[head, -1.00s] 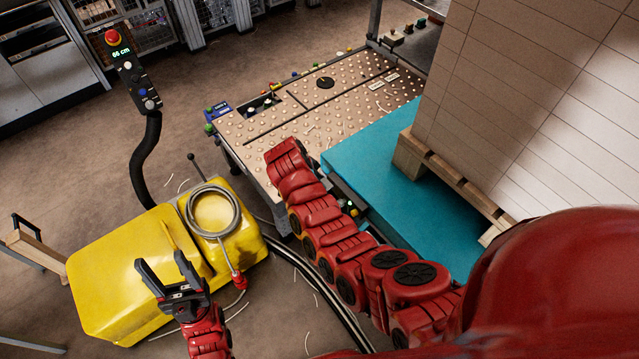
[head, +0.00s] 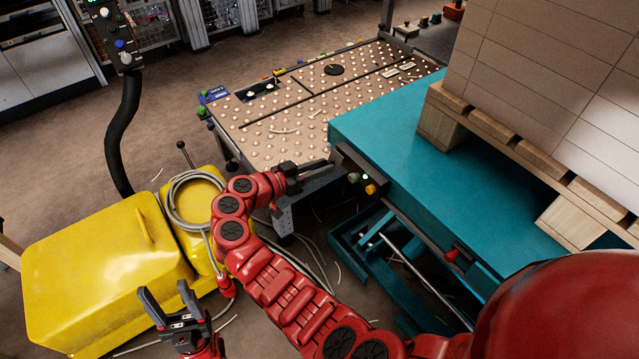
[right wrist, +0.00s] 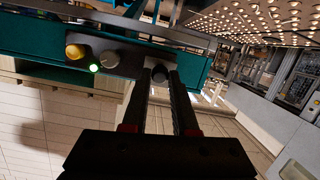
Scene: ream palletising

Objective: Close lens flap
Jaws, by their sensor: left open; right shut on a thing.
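My right gripper (head: 326,168) is at the left end of the black control box (head: 358,170) on the edge of the teal lift table. In the right wrist view its fingers (right wrist: 161,76) are close together around a small dark round-ended piece (right wrist: 160,74). I cannot tell whether this piece is the lens flap; no flap or lens shows clearly. A lit green lamp (right wrist: 94,68) and a yellow button (right wrist: 75,52) sit beside it on the box. My left gripper (head: 166,298) is open and empty, in front of the yellow machine cover.
The teal lift table (head: 400,150) bears a wooden pallet (head: 490,125) with a tall pale stack (head: 540,70). A ball-studded table (head: 300,115) stands behind. The yellow cover (head: 100,250) with a coiled grey hose (head: 175,195) stands left. A red knob (head: 452,255) is on the lift's edge.

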